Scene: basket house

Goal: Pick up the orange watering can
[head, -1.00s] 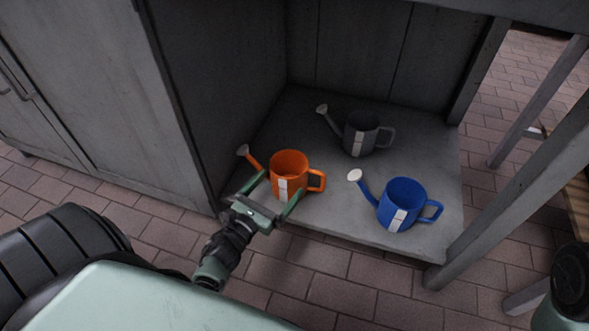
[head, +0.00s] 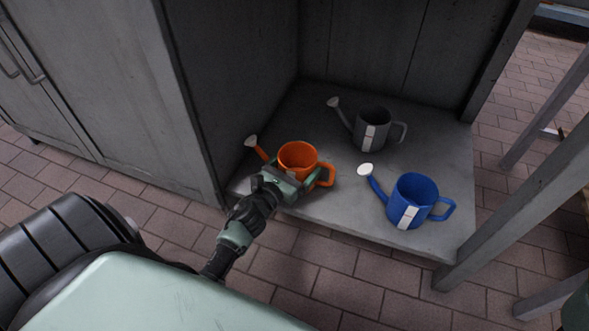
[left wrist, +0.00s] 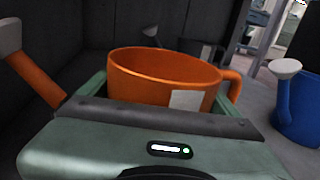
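The orange watering can (head: 298,154) stands upright at the front left of the grey shelf, spout to the left and handle to the right. My left gripper (head: 293,172) reaches it from the front and hides its lower front. In the left wrist view the orange can (left wrist: 160,74) fills the space between the two green fingers, one on the spout side and one on the handle side. The fingers are spread wide around the body; firm contact is not visible. My right gripper is out of view.
A blue watering can (head: 411,198) stands to the right near the shelf's front edge. A dark grey watering can (head: 371,128) stands behind. The cabinet's side wall (head: 238,85) rises close to the left of the orange spout. Bare shelf (head: 335,205) lies between the orange and blue cans.

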